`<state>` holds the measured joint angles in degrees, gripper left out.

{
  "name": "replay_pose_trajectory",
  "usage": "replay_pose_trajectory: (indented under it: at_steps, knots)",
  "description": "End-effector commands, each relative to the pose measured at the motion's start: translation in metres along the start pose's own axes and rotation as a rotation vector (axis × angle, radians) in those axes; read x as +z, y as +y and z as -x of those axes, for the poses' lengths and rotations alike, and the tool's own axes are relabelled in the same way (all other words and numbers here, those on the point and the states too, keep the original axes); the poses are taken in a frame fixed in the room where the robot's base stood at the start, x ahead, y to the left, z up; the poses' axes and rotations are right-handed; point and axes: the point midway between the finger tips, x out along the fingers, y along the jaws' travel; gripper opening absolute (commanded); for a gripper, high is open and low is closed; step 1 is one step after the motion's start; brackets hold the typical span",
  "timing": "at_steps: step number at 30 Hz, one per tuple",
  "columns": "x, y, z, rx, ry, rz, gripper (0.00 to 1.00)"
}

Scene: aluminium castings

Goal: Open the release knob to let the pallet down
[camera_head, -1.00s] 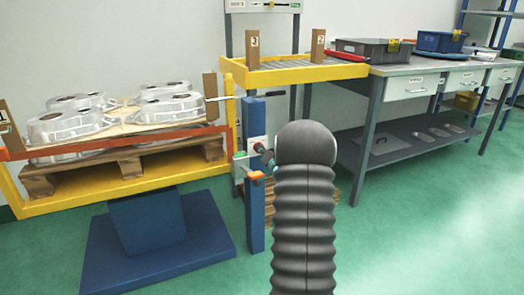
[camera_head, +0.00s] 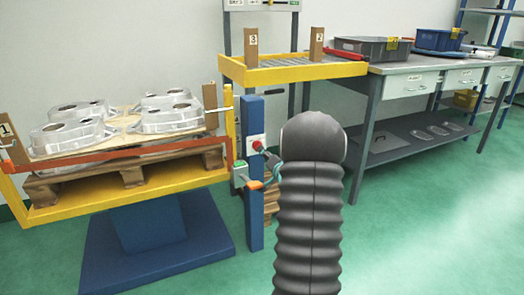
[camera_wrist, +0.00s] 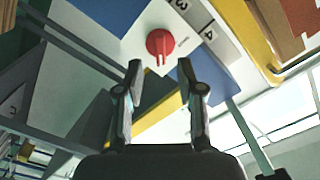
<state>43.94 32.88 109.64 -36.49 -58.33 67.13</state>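The red release knob (camera_wrist: 160,46) sits on a white plate in the wrist view, with its pale slot toward my fingers. In the head view the knob (camera_head: 257,145) is on the blue post beside the lift. My gripper (camera_wrist: 160,68) has its two fingers apart with nothing between them, just short of the knob and apart from it. In the head view my arm hides most of the gripper. The wooden pallet (camera_head: 130,177) carries several silver castings (camera_head: 170,113) on the yellow lift platform (camera_head: 95,205) at left.
An orange-red bar (camera_head: 125,153) crosses the platform's front. An orange-tipped handle (camera_head: 256,185) and a green button (camera_head: 240,168) are below the knob. A yellow roller table (camera_head: 295,72) and a grey workbench (camera_head: 440,67) stand behind. Green floor at right is clear.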

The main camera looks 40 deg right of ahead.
Motion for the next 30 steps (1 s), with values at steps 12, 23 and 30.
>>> replay_pose_trajectory:
  at_steps: [12,23,30]
  knots:
    - [-0.001,0.0,0.067,0.001,0.001,0.0,0.38]
    - [0.0,0.001,0.074,0.001,0.0,0.0,0.38]
    - [0.0,0.0,0.073,0.001,0.0,0.0,0.38]
